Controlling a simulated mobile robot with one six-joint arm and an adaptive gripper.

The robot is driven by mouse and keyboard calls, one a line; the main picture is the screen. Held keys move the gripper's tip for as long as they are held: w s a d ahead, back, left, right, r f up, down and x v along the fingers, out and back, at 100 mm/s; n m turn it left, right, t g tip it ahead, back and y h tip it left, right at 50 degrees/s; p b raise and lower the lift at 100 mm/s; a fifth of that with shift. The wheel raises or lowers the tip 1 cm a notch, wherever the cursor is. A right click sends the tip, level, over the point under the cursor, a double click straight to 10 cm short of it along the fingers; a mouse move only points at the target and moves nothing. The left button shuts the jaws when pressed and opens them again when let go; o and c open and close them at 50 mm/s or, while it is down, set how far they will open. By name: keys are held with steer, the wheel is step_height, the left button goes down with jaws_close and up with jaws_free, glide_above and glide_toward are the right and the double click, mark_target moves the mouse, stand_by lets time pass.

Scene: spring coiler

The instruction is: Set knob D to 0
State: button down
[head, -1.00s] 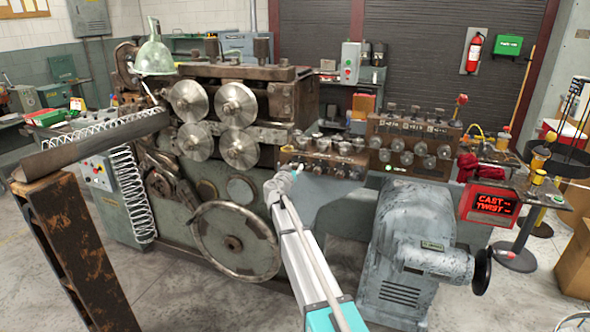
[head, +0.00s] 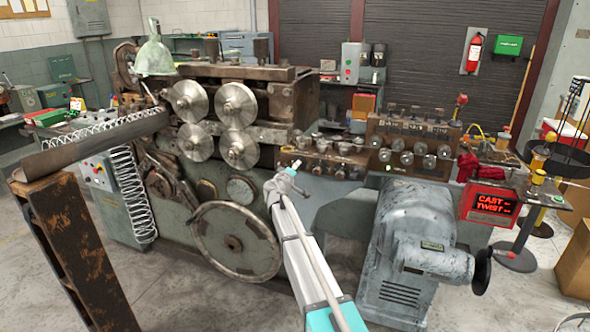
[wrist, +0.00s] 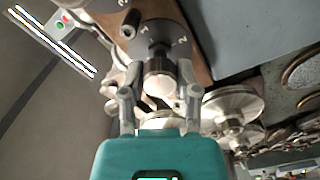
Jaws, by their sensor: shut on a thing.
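In the wrist view a short round metal knob (wrist: 160,78) with a pale end face stands on a grey dial plate (wrist: 157,32) with number marks. My gripper (wrist: 156,92) has one finger on each side of this knob and is shut on it. No letter is legible, so I cannot tell from the frames whether it is knob D, nor its exact setting. In the head view my gripper (head: 292,167) is at the left end of the lower knob panel (head: 312,157), and the held knob cannot be made out there.
A dark handle (wrist: 130,22) sticks out near the knob in the wrist view. A second panel of knobs (head: 412,145) stands to the right. A red display (head: 490,204) reads CAST and TWIST. The grey motor housing (head: 415,235) and large handwheel (head: 235,241) flank my arm.

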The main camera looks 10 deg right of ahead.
steer(key=n, duration=0.5)
steer(key=shift+n, duration=0.3)
steer(key=n, duration=0.5)
steer(key=shift+n, duration=0.3)
steer(key=n, duration=1)
steer(key=shift+n, duration=0.3)
steer(key=shift+c, duration=1.7)
jaws_free()
steer(key=shift+s+a, duration=0.1)
